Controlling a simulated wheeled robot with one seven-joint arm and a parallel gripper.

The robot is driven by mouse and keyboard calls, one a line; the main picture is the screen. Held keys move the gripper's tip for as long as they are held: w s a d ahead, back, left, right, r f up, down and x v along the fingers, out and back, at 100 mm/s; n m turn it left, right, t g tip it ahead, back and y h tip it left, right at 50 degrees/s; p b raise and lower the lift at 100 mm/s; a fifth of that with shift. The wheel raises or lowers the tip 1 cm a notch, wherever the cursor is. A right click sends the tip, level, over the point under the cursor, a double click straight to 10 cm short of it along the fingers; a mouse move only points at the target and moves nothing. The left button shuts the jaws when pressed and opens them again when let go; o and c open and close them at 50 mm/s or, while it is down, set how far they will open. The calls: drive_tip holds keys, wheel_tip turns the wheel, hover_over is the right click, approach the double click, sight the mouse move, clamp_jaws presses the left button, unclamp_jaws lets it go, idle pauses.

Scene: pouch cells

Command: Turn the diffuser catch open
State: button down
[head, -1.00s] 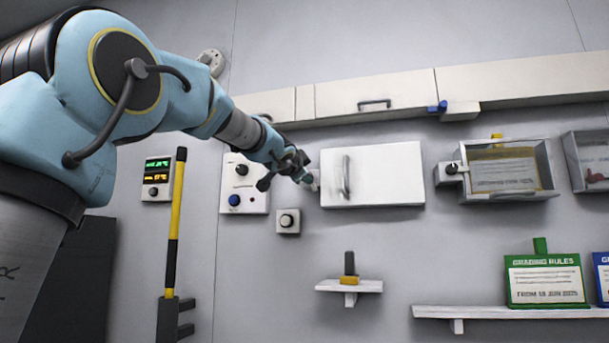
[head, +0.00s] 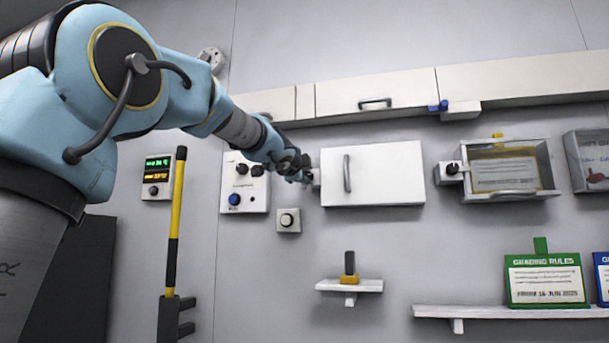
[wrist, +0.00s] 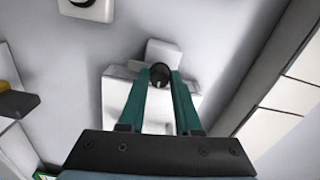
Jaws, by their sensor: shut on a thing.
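A white box with a grey bar handle (head: 346,173) on its front hangs on the wall in the head view. At its left edge sits a small white catch block (head: 316,178), partly hidden by my gripper (head: 304,172). In the wrist view, the catch's round black knob (wrist: 161,76) stands out from its white block (wrist: 164,50). The two teal fingers of my gripper (wrist: 161,80) are shut on this knob, one on each side. The white box (wrist: 113,92) is partly hidden behind the fingers. The knob's turn angle is hard to tell.
A control panel (head: 233,197) with knobs and a small button box (head: 288,220) are close left of and below my gripper. A long overhead cabinet (head: 400,90) runs above. A clear-fronted box (head: 510,193) with its own catch hangs to the right. A small shelf (head: 349,286) is below.

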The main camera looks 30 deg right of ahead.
drive_tip(key=c, duration=0.6)
unclamp_jaws()
drive_tip(key=shift+s, duration=0.1)
drive_tip(key=v, duration=1)
drive_tip(key=shift+s+a+b, duration=0.2)
drive_tip(key=shift+a+b, duration=0.1)
drive_tip(key=shift+b, duration=0.05)
drive_tip(key=shift+f, duration=0.1)
